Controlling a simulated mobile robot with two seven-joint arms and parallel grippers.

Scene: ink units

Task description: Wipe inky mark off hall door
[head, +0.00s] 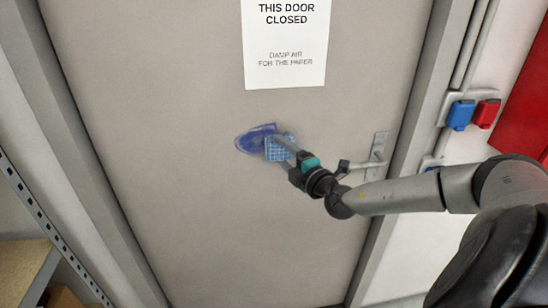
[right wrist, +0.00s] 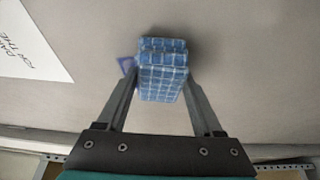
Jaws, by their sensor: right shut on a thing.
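The hall door (head: 180,190) is grey and fills the middle of the head view. A blue-violet ink mark (head: 250,138) is on it below the notice; part is hidden behind the cloth, and a bit shows left of the cloth in the right wrist view (right wrist: 126,66). My right gripper (head: 284,148) is shut on a folded blue checked cloth (right wrist: 163,68). The cloth (head: 279,149) is over the mark's right part, at the door surface; I cannot tell if it presses on it. My left gripper is not in view.
A white notice (head: 285,75) hangs above the mark. The door handle (head: 375,155) is right of the gripper, close to my right arm. Blue and red sockets (head: 460,115) are on the right wall. A shelf edge (head: 40,215) stands at the left.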

